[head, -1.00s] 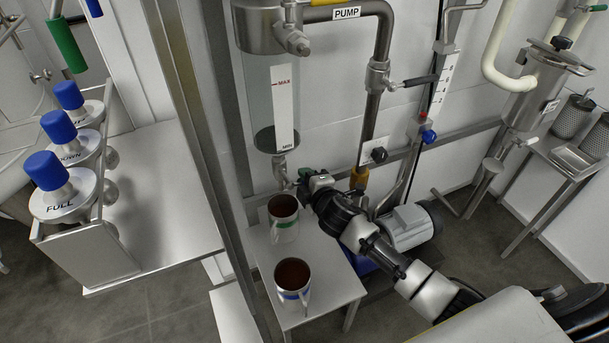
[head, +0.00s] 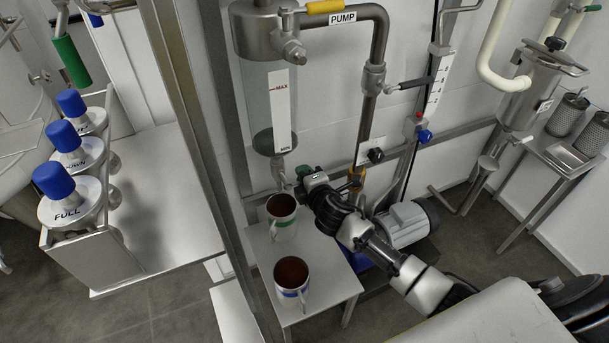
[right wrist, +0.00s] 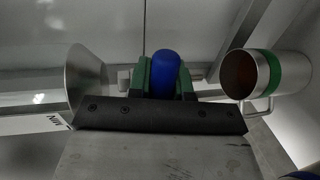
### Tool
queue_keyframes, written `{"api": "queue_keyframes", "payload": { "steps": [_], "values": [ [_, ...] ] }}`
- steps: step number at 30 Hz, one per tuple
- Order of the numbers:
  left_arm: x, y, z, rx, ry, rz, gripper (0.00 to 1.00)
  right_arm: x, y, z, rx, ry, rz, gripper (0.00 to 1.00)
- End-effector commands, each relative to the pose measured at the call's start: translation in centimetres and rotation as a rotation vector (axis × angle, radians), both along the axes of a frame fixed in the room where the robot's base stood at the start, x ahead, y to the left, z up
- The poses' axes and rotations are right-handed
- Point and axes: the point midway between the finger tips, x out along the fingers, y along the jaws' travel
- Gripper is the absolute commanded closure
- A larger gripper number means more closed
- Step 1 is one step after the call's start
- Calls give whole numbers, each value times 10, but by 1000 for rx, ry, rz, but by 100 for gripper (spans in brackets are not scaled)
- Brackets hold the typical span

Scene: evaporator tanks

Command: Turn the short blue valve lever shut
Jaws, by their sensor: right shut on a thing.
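The short blue valve lever (right wrist: 164,70) shows in the right wrist view as a rounded blue grip between the green finger pads. My right gripper (right wrist: 165,86) is shut on it. In the head view my right gripper (head: 299,182) is at the outlet below the glass sight tank (head: 260,112), beside the metal valve pipe (head: 278,168). There the lever is hidden by the gripper, and its exact angle cannot be told. My left gripper is not in view.
A green-banded mug (head: 281,229) stands under the outlet, close to my gripper. A blue-banded mug (head: 291,291) stands nearer on the same small table (head: 335,281). A pump motor (head: 407,224) is to the right. A steel post (head: 190,130) rises at left.

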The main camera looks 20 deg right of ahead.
Motion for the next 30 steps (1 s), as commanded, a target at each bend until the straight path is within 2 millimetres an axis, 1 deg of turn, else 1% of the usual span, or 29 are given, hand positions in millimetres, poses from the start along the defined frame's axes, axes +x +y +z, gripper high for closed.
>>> {"api": "queue_keyframes", "payload": {
  "steps": [1, 2, 6, 7, 15, 19, 20, 23, 27, 30],
  "values": [
    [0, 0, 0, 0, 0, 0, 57, 0, 0, 0, -7, -1, 0, 100],
    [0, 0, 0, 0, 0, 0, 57, 0, 0, 0, -7, -1, 0, 79],
    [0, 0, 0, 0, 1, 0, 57, 0, 0, 0, -5, -1, 1, 57],
    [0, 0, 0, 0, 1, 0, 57, 0, 0, 0, -4, -1, 1, 55],
    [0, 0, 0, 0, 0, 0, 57, -1, 0, 0, -2, 0, 0, 55],
    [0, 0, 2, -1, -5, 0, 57, -10, -1, 2, -2, 1, 1, 55],
    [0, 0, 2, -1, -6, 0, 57, -13, -1, 3, -2, 1, 1, 55],
    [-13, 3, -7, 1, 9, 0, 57, -30, -1, 7, -1, 2, 1, 55],
    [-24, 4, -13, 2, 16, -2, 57, -59, -2, 12, -3, 1, 2, 55],
    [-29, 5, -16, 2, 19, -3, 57, -77, -2, 15, -2, 2, 1, 55]
  ]
}}
